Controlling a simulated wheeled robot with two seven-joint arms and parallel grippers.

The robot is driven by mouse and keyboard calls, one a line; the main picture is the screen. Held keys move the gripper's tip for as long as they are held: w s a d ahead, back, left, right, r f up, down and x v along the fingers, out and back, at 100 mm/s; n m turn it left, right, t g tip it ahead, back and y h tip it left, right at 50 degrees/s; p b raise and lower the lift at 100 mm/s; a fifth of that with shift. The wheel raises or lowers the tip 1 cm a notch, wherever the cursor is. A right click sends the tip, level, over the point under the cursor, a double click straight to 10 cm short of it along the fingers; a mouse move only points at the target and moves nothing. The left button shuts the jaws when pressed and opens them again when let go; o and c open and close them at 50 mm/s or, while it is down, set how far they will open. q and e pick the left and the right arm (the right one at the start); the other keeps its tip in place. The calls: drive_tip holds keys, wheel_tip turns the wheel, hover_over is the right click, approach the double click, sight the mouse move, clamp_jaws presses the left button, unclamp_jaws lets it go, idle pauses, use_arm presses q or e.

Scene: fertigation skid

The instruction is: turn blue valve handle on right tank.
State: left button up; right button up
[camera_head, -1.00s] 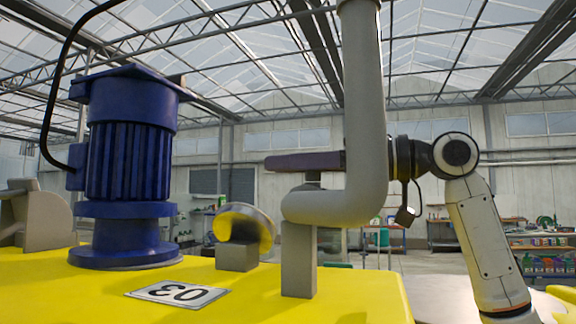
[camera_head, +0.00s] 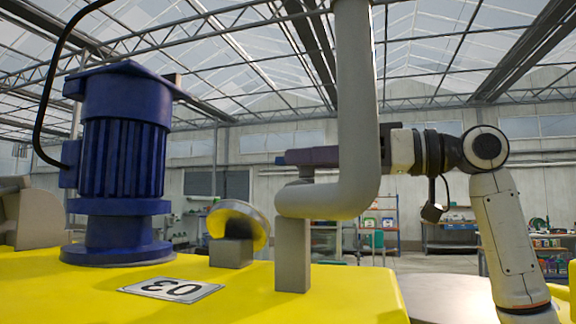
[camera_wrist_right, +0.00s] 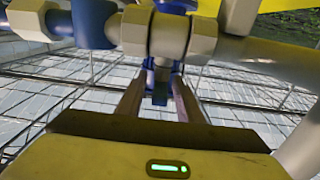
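My right gripper (camera_wrist_right: 158,98) is in the right wrist view, its two dark fingers apart. A blue valve handle (camera_wrist_right: 160,88) shows in the gap between the finger ends, with room seeming to remain at the sides; I cannot tell if it touches either finger. Behind it is a grey valve body with fittings (camera_wrist_right: 168,36). In the head view the right gripper (camera_head: 284,158) reaches left behind a grey pipe, its fingers seen edge-on. The handle cannot be made out there. The yellow tank top (camera_head: 330,290) lies in front. My left gripper is out of view.
The thick grey pipe (camera_head: 357,110) bends in front of my right gripper, on a post (camera_head: 292,255). A blue motor (camera_head: 124,150) stands on the tank at left, by a number plate (camera_head: 172,289) and a round yellow-faced part (camera_head: 236,222). Shelves (camera_head: 380,222) are far behind.

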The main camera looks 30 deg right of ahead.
sight(276, 161)
drive_tip(key=v, duration=0.5)
drive_tip(key=shift+s+d+b, duration=0.2)
drive_tip(key=shift+s+b, duration=0.1)
drive_tip(key=shift+b, duration=0.1)
drive_tip(key=p+x, duration=0.2)
drive_tip(key=x, duration=0.8)
drive_tip(key=shift+w, duration=0.1)
drive_tip(key=shift+w+a, duration=0.15)
drive_tip(key=shift+n+g+y, duration=0.5)
drive_tip(key=shift+g+y, duration=0.1)
drive_tip(key=shift+y, duration=0.1)
